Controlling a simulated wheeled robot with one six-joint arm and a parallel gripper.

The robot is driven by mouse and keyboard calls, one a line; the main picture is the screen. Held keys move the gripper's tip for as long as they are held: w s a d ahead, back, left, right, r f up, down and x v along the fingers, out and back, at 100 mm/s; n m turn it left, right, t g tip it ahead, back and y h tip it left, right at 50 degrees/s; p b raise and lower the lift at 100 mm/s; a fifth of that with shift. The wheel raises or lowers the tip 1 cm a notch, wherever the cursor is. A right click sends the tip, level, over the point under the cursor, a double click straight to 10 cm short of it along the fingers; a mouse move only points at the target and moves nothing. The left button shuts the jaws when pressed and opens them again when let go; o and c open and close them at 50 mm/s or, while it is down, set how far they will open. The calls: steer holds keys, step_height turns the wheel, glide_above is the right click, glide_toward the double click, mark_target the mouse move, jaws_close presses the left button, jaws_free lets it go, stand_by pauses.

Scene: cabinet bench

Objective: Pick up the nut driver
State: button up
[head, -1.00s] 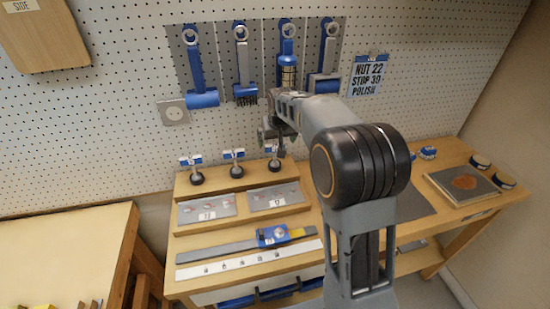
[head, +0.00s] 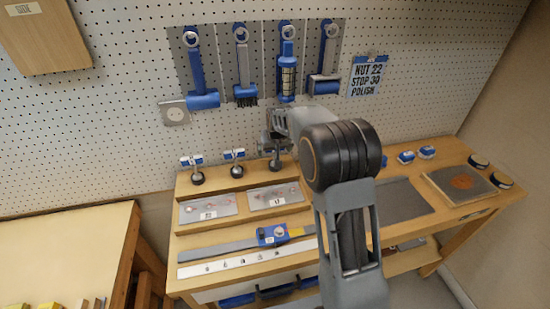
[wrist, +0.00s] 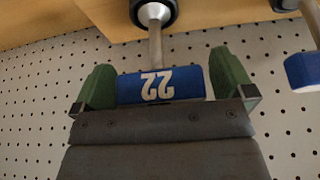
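The nut driver appears to be the rightmost of three upright tools in the wooden rack (head: 245,175). In the wrist view its blue handle (wrist: 160,88), marked 22 and shown upside down, lies between my gripper's (wrist: 162,85) green finger pads. Its grey shaft (wrist: 155,45) runs to a black round piece at the rack. In the head view my gripper (head: 277,146) is over this tool and hides its handle; the shaft (head: 275,160) shows below. The pads look close against both handle ends, but whether they grip it is unclear.
Two similar tools (head: 235,160) (head: 196,168) stand to the left. A note (head: 367,76) reads NUT 22, STOP 30, POLISH. A ruler with a blue slider (head: 272,236) lies in front.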

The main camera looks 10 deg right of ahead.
steer(key=c, duration=0.9)
steer(key=shift+c, duration=0.2)
steer(key=shift+r, duration=0.15)
steer(key=shift+r, duration=0.2)
steer(key=v, duration=0.3)
steer(key=shift+w+r+b, duration=0.2)
steer(key=shift+w+b, duration=0.1)
steer(key=s+r+b, duration=0.3)
steer(key=s+r, duration=0.6)
steer(key=s, duration=0.4)
steer(key=shift+s+a, duration=0.2)
steer(key=shift+a, duration=0.25)
